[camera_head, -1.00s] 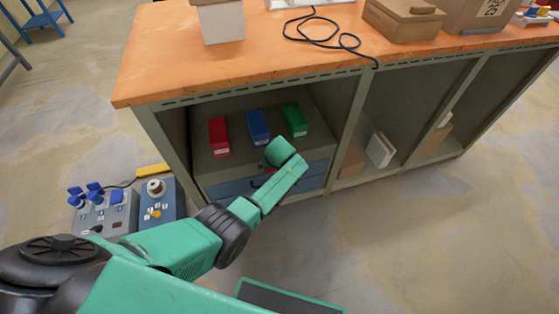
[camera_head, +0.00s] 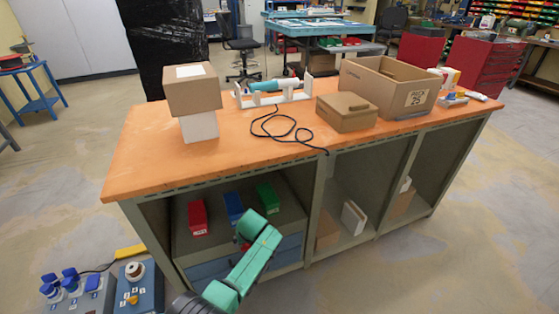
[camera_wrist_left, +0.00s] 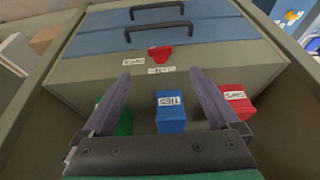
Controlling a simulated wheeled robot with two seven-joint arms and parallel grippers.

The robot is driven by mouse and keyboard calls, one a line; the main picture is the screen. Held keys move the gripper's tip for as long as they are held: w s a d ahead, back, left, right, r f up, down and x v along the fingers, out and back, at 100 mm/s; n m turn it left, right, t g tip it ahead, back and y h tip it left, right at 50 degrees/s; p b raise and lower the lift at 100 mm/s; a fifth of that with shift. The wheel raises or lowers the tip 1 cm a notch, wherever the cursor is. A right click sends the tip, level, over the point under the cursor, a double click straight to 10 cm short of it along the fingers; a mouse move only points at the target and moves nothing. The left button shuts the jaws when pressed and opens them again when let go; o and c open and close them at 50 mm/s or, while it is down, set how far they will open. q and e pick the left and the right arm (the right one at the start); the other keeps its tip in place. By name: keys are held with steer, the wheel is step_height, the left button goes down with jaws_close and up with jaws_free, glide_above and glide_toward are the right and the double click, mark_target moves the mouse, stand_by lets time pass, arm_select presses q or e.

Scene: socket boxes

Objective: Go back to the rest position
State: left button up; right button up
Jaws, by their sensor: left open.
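My left arm (camera_head: 245,268) reaches to the front of the open shelf bay below the orange workbench (camera_head: 150,153). In the left wrist view my left gripper (camera_wrist_left: 161,73) has its two dark fingers spread, with nothing between them. That view is upside down. The red box (camera_head: 197,217), blue box (camera_head: 233,206) and green box (camera_head: 266,196) stand in a row on the shelf. The wrist view shows the blue box (camera_wrist_left: 170,118) beyond the fingers, the red box (camera_wrist_left: 238,100) right and the green box (camera_wrist_left: 124,122) left, partly covered. My right gripper is out of view.
Blue drawers (camera_wrist_left: 155,35) with black handles lie under the shelf. A small red piece (camera_wrist_left: 160,53) is at the shelf front. Cartons (camera_head: 192,91), a brown lidded box (camera_head: 346,112) and a black cable (camera_head: 283,127) are on the bench.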

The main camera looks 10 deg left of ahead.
arm_select(q)
steer(key=s+a+f+m+g+h+p, duration=0.1)
steer(key=s+f+m+p, duration=0.2)
steer(key=s+f, duration=0.6)
steer(key=s+a+f+m+g+h+p, duration=0.1)
steer(key=s+f+m+p, duration=0.3)
steer(key=s, duration=0.9)
steer(key=s+a+f+m, duration=0.1)
steer(key=s+f, duration=0.1)
steer(key=s, duration=0.9)
steer(key=s+a+f+p, duration=0.1)
steer(key=s+a, duration=0.1)
steer(key=s, duration=0.9)
steer(key=shift+s+a+f+m+g+h, duration=0.2)
steer(key=shift+s+f+m+g+h, duration=0.1)
steer(key=shift+s+f+m+g, duration=0.1)
